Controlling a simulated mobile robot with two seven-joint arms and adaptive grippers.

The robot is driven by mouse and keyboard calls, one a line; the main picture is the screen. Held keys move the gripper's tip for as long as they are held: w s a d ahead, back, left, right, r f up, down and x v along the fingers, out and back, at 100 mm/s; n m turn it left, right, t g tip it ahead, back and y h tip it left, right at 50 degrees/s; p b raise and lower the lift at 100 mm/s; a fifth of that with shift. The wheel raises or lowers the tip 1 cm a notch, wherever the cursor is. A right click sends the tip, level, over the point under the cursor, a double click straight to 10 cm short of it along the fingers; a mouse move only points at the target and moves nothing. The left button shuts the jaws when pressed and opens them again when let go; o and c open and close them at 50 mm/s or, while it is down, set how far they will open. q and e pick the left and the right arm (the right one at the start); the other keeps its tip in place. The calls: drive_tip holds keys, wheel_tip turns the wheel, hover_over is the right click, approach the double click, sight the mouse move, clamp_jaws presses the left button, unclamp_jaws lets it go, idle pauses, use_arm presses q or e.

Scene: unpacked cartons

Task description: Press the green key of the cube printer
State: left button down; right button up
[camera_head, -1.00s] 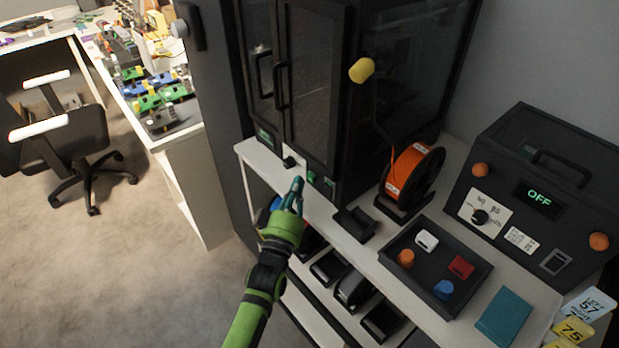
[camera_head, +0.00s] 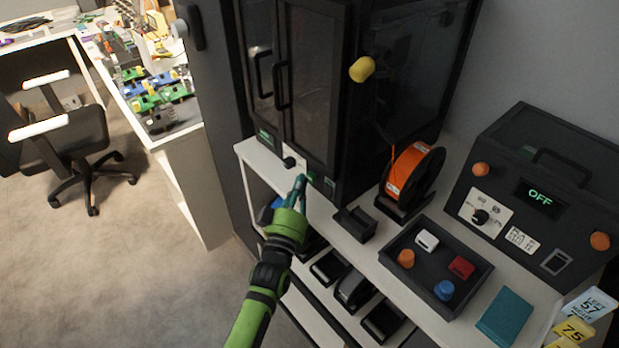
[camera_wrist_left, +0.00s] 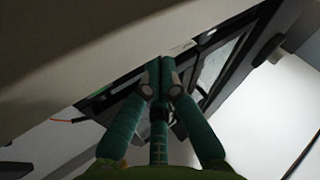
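The cube printer (camera_head: 309,85) is the tall black cabinet with glass doors on the white shelf in the head view. Its green key (camera_head: 311,176) sits low on the front, just right of a white label. My left gripper (camera_head: 301,179) points up at this lower front, with its fingertips beside the green key. Whether they touch it I cannot tell. The left wrist view shows the teal fingers (camera_wrist_left: 161,66) drawn together at their tips with nothing between them, close to the printer's lower edge. The key cannot be made out there. My right gripper is not in view.
An orange filament spool (camera_head: 412,172) stands right of the printer. A dark tray (camera_head: 464,244) of coloured pieces and a black box reading OFF (camera_head: 540,196) are further right. Black bins (camera_head: 352,288) fill the shelf below. Floor (camera_head: 120,270) to the left is open.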

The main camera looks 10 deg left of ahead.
use_arm(q)
drive_tip(key=shift+w+d, duration=0.3)
drive_tip(key=shift+w, duration=0.1)
idle(0.4)
idle(0.4)
drive_tip(key=shift+s+a, duration=0.4)
drive_tip(key=shift+s, duration=0.1)
drive_tip(key=shift+s+a+p, duration=0.2)
drive_tip(key=shift+s+p, duration=0.05)
drive_tip(key=shift+p, duration=0.1)
drive_tip(key=s+a+p, duration=0.1)
drive_tip(key=s, duration=0.1)
drive_tip(key=s+a+p, duration=0.1)
drive_tip(key=s+a, duration=0.1)
idle(0.8)
